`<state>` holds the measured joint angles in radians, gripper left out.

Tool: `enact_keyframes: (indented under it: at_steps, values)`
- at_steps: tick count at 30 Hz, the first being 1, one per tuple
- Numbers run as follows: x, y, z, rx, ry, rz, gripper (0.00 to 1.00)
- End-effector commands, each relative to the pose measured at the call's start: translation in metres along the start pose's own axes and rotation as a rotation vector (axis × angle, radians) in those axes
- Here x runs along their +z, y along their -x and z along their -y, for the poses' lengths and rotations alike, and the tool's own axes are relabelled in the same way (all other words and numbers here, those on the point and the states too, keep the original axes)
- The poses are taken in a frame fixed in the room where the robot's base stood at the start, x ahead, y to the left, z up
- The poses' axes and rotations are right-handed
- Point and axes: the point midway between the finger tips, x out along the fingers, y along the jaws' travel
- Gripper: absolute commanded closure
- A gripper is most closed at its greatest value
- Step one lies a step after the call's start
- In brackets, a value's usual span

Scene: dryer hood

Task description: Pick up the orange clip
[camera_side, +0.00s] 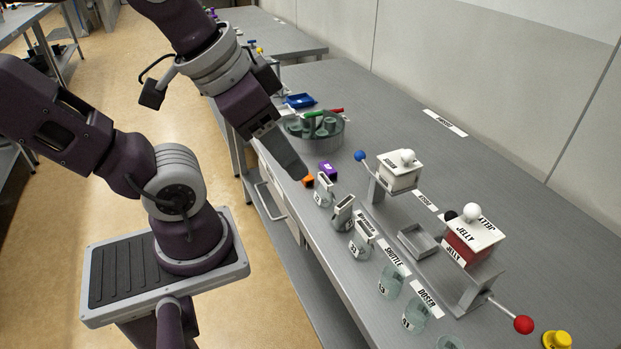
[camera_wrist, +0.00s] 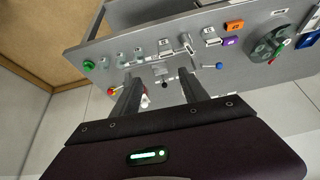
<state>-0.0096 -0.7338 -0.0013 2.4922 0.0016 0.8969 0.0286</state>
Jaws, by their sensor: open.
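The orange clip (camera_side: 308,181) is a small orange block on the grey table near its front edge. In the wrist view the orange clip (camera_wrist: 234,25) lies at the upper right, outside the space between my fingers. A purple block (camera_side: 327,168) sits close beside it. My gripper (camera_side: 303,176) appears just above and left of the clip in the side view, but the wrist view shows the table some way off. In the wrist view my gripper (camera_wrist: 162,84) has its two fingers spread with nothing held between them.
Several glass jars stand in a row along the front edge, one near the clip (camera_side: 323,192). A round tray (camera_side: 338,137) with jars stands behind. A white box (camera_side: 400,170) with a blue-knobbed lever and a red jelly box (camera_side: 467,240) stand right. The back of the table is mostly clear.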

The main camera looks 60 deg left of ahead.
Motion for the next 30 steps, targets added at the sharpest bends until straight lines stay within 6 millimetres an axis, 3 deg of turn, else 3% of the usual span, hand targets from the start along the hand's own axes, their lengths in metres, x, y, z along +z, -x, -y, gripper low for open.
enact_keyframes:
  at_steps: [2,5,9,11,15,18,22,30]
  values:
    - [-0.018,-0.008,0.01,-0.028,-0.081,0.039,0.48]
    - [-0.06,-0.036,0.044,-0.064,-0.321,0.142,0.48]
    - [-0.103,-0.105,0.123,-0.011,-0.73,0.308,0.48]
    - [-0.107,-0.141,0.163,0.05,-0.898,0.362,0.48]
    - [-0.083,-0.221,0.246,0.225,-1.235,0.41,0.48]
    - [-0.055,-0.261,0.283,0.322,-1.395,0.396,0.48]
    - [-0.035,-0.286,0.302,0.38,-1.498,0.374,0.48]
    - [-0.012,-0.32,0.303,0.393,-1.517,0.372,0.48]
